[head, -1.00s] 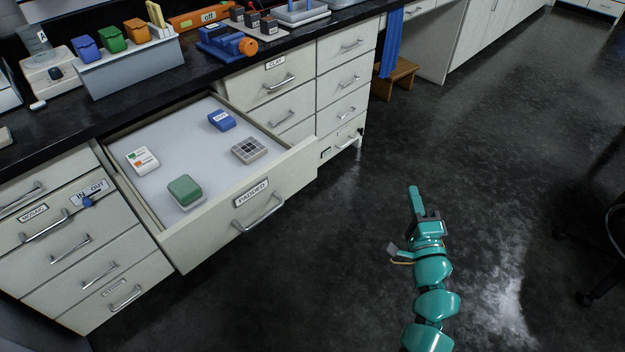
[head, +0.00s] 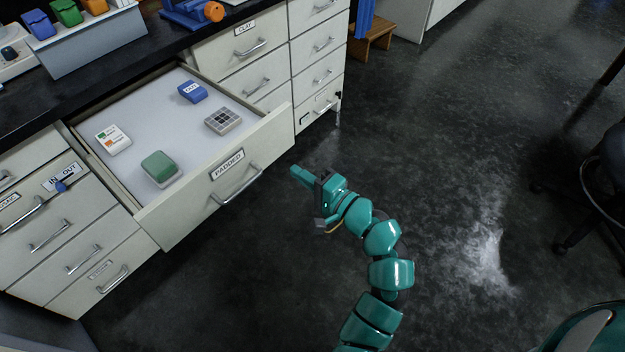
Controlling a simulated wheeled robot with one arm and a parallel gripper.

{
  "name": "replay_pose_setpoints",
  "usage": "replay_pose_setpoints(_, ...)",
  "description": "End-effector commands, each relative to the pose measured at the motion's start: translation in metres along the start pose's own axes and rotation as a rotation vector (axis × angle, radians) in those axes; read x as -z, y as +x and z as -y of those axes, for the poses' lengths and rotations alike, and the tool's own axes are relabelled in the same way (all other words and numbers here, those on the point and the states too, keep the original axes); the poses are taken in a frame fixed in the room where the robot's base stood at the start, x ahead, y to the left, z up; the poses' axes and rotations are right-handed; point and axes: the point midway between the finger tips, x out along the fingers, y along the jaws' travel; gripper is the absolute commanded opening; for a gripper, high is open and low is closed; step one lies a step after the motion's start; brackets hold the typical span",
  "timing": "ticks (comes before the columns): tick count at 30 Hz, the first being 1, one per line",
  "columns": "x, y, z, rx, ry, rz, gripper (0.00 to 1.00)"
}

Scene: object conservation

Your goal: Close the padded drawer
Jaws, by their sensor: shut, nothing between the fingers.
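The padded drawer (head: 278,139) is pulled well out of the bench, with a "PADDED" label (head: 227,164) and a metal bar handle (head: 238,186) on its front. Inside on the pale lining lie a green block (head: 159,166), a white box with coloured marks (head: 113,140), a blue labelled item (head: 192,92) and a grey gridded block (head: 222,121). My gripper (head: 296,172) is shut and empty. In the picture it is just right of the drawer front, pointing towards it, with a small gap between them. I cannot tell its exact depth.
A "CLAY" drawer (head: 240,48) and others beside it are shut. Shut drawers with handles stand at the left, one marked "IN OUT" (head: 62,177). The black worktop (head: 35,112) runs behind. The dark floor (head: 430,130) is open to the right, with a chair (head: 600,190) at the edge.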

Motion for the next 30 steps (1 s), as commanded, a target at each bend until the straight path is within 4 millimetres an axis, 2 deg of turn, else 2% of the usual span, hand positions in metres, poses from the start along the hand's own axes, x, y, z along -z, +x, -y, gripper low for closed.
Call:
replay_pose_setpoints(3, -0.001, 0.025, 0.001, -0.001, -0.003, 0.007, 0.0)
replay_pose_setpoints(12, -0.001, 0.069, 0.0, -0.002, -0.002, 0.003, 0.0)
replay_pose_setpoints(18, 0.001, 0.08, 0.001, 0.001, -0.002, -0.002, 0.0)
replay_pose_setpoints(30, 0.001, 0.082, 0.0, 0.001, -0.001, -0.002, 0.0)
